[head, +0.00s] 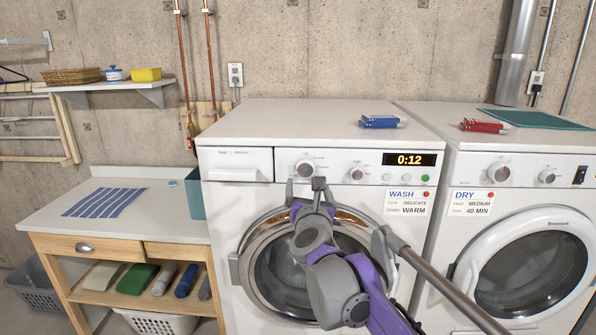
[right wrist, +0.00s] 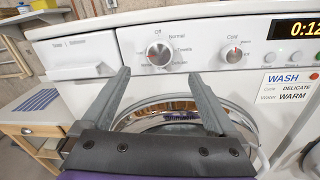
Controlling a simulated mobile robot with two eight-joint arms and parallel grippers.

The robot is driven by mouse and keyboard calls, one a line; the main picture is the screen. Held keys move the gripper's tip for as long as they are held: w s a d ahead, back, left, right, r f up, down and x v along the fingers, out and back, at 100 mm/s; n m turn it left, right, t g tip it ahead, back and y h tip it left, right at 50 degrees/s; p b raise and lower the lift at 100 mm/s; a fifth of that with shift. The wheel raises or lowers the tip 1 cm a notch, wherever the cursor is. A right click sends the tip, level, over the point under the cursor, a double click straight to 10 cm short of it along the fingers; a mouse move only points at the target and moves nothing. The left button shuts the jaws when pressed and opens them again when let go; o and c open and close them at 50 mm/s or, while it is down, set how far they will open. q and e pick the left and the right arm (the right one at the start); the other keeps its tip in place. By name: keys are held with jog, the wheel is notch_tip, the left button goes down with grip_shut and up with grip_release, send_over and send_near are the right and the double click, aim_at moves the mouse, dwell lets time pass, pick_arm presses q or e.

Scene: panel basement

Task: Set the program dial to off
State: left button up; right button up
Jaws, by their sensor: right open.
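The program dial (head: 305,168) is a round silver knob on the left part of the white washer's (head: 236,225) front panel. In the right wrist view the dial (right wrist: 159,54) has "Off" printed above it and "Normal" and "Towels" to its right. A small red mark shows on its left side; the exact setting is too small to read. My right gripper (head: 304,187) is open and empty just below and in front of the dial. In the right wrist view its fingertips (right wrist: 158,76) stand apart, one on each side below the dial. My left gripper is not in view.
A second knob (head: 357,173) sits right of the dial, beside a lit display (head: 410,160) reading 0:12. A dryer (head: 452,215) with its own knobs stands to the right. A wooden bench (head: 140,225) stands left. Blue (head: 380,121) and red (head: 484,126) items lie on the machine tops.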

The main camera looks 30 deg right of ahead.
aim_at(306, 170)
jog(key=x, duration=0.9)
jog(key=shift+w+d+p, duration=0.1)
jog(key=shift+w+p, duration=0.15)
jog(key=shift+p, duration=0.05)
jog(key=c, duration=1.4)
